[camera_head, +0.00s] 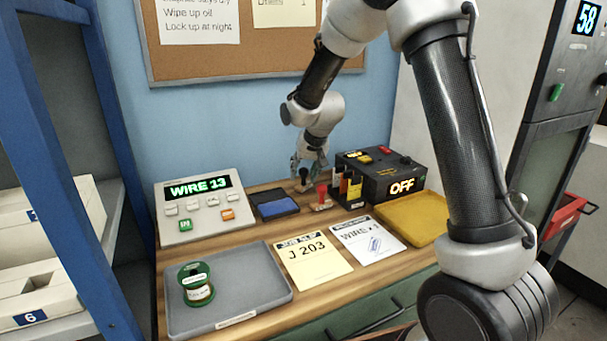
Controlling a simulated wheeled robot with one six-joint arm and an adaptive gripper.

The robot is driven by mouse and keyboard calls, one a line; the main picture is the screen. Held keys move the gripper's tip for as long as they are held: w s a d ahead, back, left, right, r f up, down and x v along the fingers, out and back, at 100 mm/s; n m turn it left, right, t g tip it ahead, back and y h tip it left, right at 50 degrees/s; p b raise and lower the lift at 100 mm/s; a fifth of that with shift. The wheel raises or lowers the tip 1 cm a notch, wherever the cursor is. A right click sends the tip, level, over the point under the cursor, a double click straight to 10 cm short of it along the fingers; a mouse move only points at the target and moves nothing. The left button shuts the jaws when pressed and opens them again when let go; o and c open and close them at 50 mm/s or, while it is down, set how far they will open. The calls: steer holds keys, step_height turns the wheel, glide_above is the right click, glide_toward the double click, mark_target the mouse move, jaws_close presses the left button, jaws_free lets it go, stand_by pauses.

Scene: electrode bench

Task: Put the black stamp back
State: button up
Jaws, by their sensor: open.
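A dark-handled stamp (304,182), which looks like the black stamp, stands upright at the back of the wooden bench. It is between the blue ink pad (274,204) and a red-handled stamp (321,196). My gripper (306,170) points down at the black stamp from above, with its fingers open around or just over the handle. The picture is too small to tell whether the fingers touch it. The red stamp stands just in front and to the right. The stamps' bases are small and partly hidden.
A black holder (349,190) with several upright items and a black box reading OFF (400,184) stand close to the right. A WIRE 13 panel (198,208), a grey tray (245,262) with a green spool (196,284), two paper slips (312,262) and a yellow tray (412,222) fill the bench.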

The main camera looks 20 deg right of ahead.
steer(key=v, duration=1.1)
steer(key=s+d+r, duration=0.3)
steer(key=s+d, duration=0.1)
steer(key=s, duration=0.4)
steer(key=s+d+r, duration=0.4)
steer(key=s+d, duration=0.1)
steer(key=s, duration=0.3)
steer(key=s+d+f+n, duration=0.1)
steer(key=s+d, duration=0.1)
steer(key=s, duration=0.7)
steer(key=s+d+h, duration=0.1)
steer(key=s+d, duration=0.1)
steer(key=s, duration=0.7)
steer(key=shift+d+f+n+g, duration=0.35)
steer(key=shift+n+g, duration=0.05)
